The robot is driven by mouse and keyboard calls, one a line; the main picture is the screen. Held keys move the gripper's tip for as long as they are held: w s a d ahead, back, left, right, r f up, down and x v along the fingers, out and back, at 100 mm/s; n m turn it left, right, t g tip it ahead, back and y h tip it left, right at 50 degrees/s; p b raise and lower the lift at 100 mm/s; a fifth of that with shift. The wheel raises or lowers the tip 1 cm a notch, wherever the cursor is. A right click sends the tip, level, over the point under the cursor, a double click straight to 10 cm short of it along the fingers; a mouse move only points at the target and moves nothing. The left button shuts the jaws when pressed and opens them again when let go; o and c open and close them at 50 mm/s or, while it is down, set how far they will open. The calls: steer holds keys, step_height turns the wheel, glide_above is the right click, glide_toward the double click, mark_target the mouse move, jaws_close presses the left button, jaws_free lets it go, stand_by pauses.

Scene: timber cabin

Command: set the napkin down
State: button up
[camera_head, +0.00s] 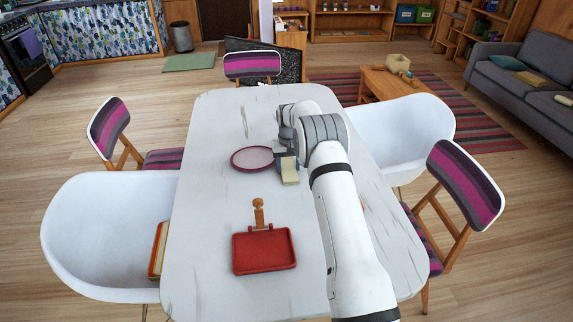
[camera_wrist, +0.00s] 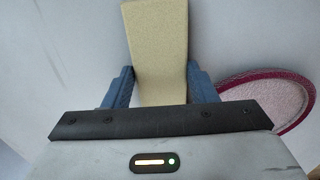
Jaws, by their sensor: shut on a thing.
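The napkin (camera_head: 289,172) is a pale yellow, flat rectangular piece. It shows large at the top middle of the wrist view (camera_wrist: 156,45). My gripper (camera_head: 285,160) is over the white table (camera_head: 210,215), just right of a round plate. In the wrist view the blue fingers of my gripper (camera_wrist: 158,88) press on both sides of the napkin. The napkin points away from the fingers. I cannot tell whether it touches the table.
A pink plate with a dark red rim (camera_head: 253,159) lies left of my gripper; its rim also shows in the wrist view (camera_wrist: 262,78). Chairs surround the table. The table's left side is mostly clear.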

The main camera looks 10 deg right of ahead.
steer(key=o, duration=1)
steer(key=shift+c, duration=0.2)
